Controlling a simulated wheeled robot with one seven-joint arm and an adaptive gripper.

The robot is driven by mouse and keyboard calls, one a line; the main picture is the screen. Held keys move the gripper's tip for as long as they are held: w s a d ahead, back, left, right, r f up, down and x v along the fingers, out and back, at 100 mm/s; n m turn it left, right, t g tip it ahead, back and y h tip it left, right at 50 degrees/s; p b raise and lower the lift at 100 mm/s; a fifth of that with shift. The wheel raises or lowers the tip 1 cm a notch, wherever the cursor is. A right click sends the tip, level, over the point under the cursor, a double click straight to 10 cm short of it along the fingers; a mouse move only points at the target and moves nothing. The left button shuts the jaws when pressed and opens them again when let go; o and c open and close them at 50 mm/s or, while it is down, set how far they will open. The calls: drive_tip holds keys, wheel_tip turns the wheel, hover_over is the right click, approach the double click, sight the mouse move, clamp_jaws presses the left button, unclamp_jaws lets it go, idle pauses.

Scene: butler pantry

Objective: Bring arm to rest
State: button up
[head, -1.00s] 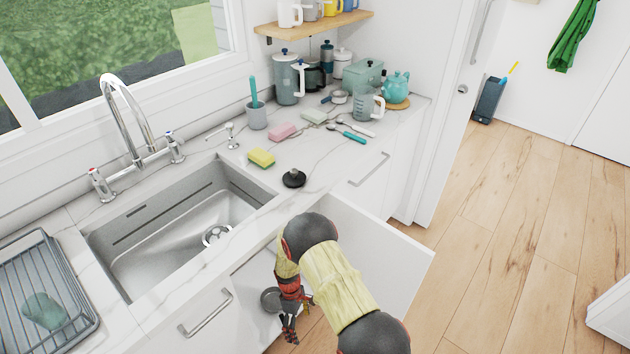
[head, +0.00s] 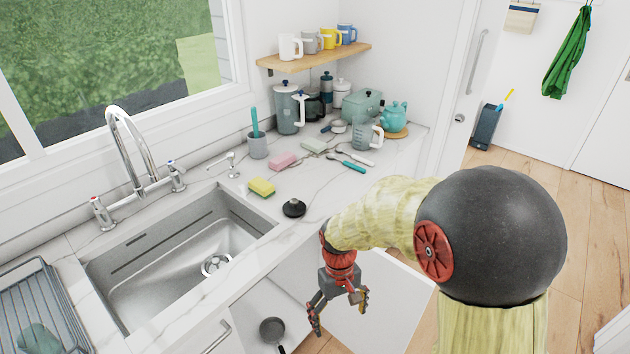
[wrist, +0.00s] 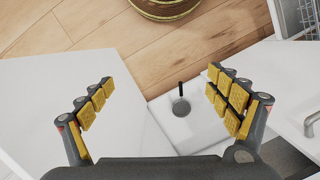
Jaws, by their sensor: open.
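My gripper (head: 338,298) is open and empty, with its fingers pointing down, in front of the counter at the open lower unit. In the wrist view its two spread fingers with yellow pads (wrist: 160,78) have nothing between them. My arm bends out from the right side of the head view and covers part of the counter front and floor. A small dark pan (head: 272,330) lies in the white open unit, left of my gripper and apart from it. The pan also shows in the wrist view (wrist: 181,106), beyond the fingers.
A white open front panel (head: 400,290) stands close to the right of my gripper. The counter holds a sink (head: 165,265), a black knobbed lid (head: 294,208), a yellow sponge (head: 261,188), utensils and a teal teapot (head: 393,114). Wooden floor (head: 575,220) lies clear at the right.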

drive_tip(key=s+d+r+m+t, duration=0.1)
drive_tip(key=s+d+r, duration=0.3)
drive_tip(key=r, duration=0.4)
drive_tip(key=s+d+r+m+t+p, duration=0.1)
drive_tip(key=s+d+r+t, duration=0.3)
drive_tip(key=r, duration=0.5)
drive_tip(key=s+d+r+m+t, duration=0.2)
drive_tip(key=s+d+r, duration=0.2)
drive_tip(key=s+r, duration=0.3)
drive_tip(key=shift+s+d+r+m+t+y, duration=0.2)
drive_tip(key=shift+d+r+m+t+y, duration=0.15)
drive_tip(key=shift+r, duration=0.55)
drive_tip(key=shift+c, duration=0.5)
drive_tip(key=shift+c, duration=0.6)
